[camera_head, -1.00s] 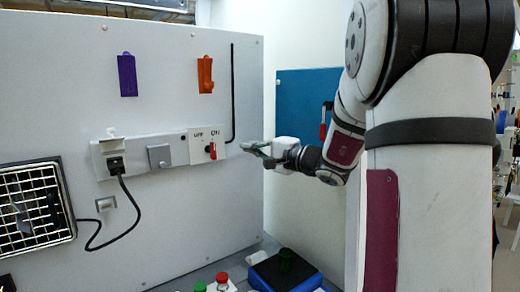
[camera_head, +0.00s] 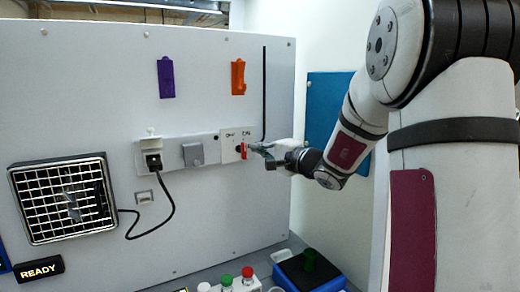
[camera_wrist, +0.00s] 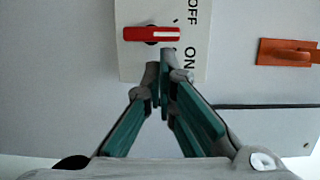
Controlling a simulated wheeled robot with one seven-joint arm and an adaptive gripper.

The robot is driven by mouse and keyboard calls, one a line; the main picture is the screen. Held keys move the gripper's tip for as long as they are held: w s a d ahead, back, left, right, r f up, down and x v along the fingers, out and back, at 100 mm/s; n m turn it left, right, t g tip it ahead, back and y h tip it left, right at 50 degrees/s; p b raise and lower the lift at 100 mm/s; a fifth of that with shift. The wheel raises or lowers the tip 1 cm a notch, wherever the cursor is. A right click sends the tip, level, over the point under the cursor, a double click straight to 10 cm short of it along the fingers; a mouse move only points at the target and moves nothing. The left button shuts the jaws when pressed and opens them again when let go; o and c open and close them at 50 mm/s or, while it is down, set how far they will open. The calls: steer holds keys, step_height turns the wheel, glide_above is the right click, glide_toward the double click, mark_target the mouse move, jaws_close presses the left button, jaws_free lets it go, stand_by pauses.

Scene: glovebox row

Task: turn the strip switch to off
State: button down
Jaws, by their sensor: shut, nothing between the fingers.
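The strip switch (camera_head: 232,148) is a white plate on the wall strip, marked OFF on its left and ON on its right in the head view. Its red lever (camera_head: 243,151) stands near the ON side. In the wrist view the red lever (camera_wrist: 151,34) lies crosswise, with a white line along it, between the OFF and ON lettering. My gripper (camera_head: 259,149) is shut and empty, just right of the lever. In the wrist view its fingertips (camera_wrist: 165,66) are just below the lever, on the ON side. I cannot tell whether they touch it.
A black-corded plug (camera_head: 153,161) sits in the strip's left end, beside a grey square cover (camera_head: 193,154). Purple (camera_head: 166,77) and orange (camera_head: 238,77) tags hang above. A vented grille (camera_head: 64,198) is left. A blue-based device (camera_head: 308,272) and capped vials (camera_head: 247,272) stand below.

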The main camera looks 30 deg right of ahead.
steer(key=shift+a+r+n+b, duration=0.15)
steer(key=shift+a+n+b, duration=0.4)
steer(key=shift+b, duration=0.6)
steer(key=n+b, duration=0.1)
steer(key=b, duration=0.1)
steer(key=n+b, duration=0.2)
steer(key=b, duration=0.1)
steer(key=r+n+g+h+b, duration=0.1)
steer(key=b, duration=0.2)
steer(key=shift+a+n, duration=0.25)
steer(key=shift+a, duration=0.1)
steer(key=shift+a, duration=0.1)
